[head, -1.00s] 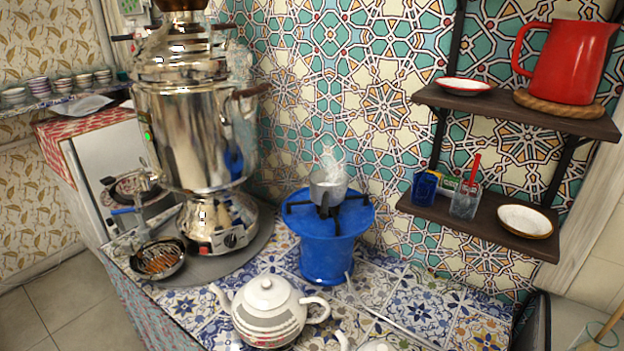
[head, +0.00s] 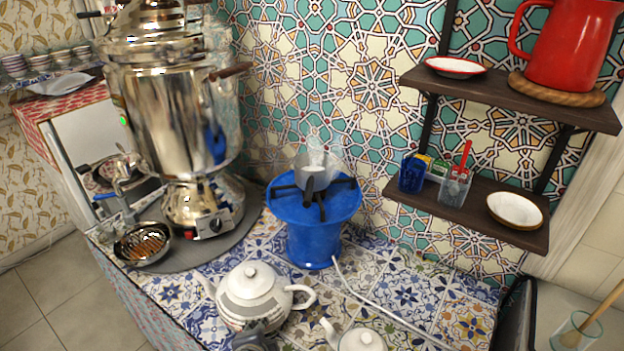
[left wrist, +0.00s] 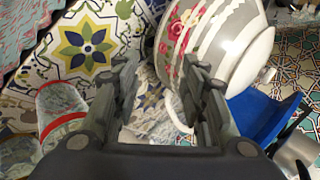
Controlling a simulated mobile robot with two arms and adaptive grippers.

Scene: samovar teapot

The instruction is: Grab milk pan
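The milk pan (head: 316,172) is a small metal pan with white contents and steam above it. It sits upright on the round blue stove (head: 315,212), its dark handle pointing toward the viewer. My left gripper (head: 255,339) shows only partly at the bottom edge of the head view, in front of the white teapot and well short of the pan. In the left wrist view the left gripper (left wrist: 165,100) has its fingers apart with nothing held between them. The blue stove (left wrist: 262,113) is at the right there, with a grey metal part of the pan (left wrist: 298,150) beside it. My right gripper is not in view.
A white patterned teapot (head: 252,297) stands between my left gripper and the stove; a second white pot (head: 358,341) is at the bottom edge. A large samovar (head: 175,120) stands left of the stove. A white cord (head: 375,303) crosses the tiles. Shelves (head: 480,212) hang right.

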